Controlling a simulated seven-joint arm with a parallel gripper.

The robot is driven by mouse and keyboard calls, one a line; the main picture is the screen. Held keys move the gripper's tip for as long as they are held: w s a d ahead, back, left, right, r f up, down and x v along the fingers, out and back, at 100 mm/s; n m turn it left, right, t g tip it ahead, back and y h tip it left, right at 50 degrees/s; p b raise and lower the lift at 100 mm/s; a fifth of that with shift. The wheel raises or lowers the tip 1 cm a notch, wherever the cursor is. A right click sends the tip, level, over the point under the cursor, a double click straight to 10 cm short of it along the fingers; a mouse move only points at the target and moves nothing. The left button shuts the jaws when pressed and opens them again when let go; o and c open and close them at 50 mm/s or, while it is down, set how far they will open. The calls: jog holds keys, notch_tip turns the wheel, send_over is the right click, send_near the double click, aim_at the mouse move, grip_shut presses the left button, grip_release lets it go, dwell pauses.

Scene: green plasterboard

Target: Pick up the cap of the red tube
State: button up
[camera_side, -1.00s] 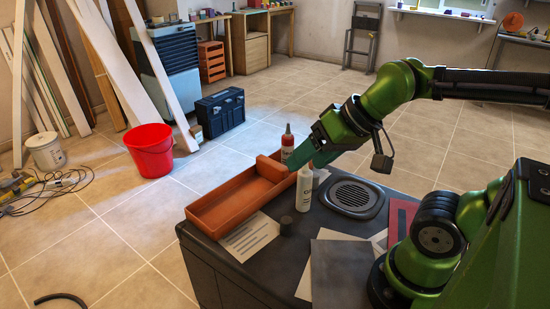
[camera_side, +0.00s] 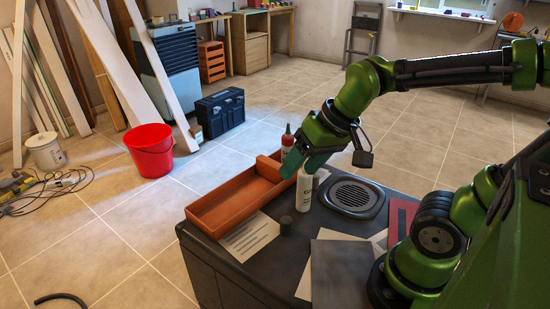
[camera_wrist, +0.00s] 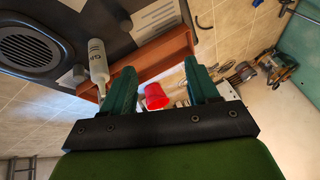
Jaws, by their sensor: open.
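My gripper (camera_side: 300,168) is open and empty, with teal fingers pointing down. In the side view it is just in front of and below the cap, hiding the tube's lower part. The fingers also show apart in the wrist view (camera_wrist: 160,75). A white bottle (camera_side: 304,192) stands below the fingers; it also shows left of them in the wrist view (camera_wrist: 97,60).
The orange tray (camera_side: 215,217) runs along the dark cabinet top's left edge. A small dark cylinder (camera_side: 286,226) stands near a printed sheet (camera_side: 250,237). A round grille (camera_side: 353,196) and a grey plate (camera_side: 342,272) lie to the right. A red bucket (camera_side: 150,150) stands on the floor.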

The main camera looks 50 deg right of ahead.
aim_at(287, 220)
jog(key=w+d+f+n+g+h, duration=0.2)
jog(key=w+d+f+n+g, duration=0.1)
jog(key=w+f+n+g, duration=0.15)
jog(key=shift+m+g, duration=0.35)
jog(key=shift+g, duration=0.1)
jog(key=f, duration=1.7)
jog(key=shift+w, duration=0.2)
jog(key=c, duration=1)
jog(key=shift+r, duration=0.1)
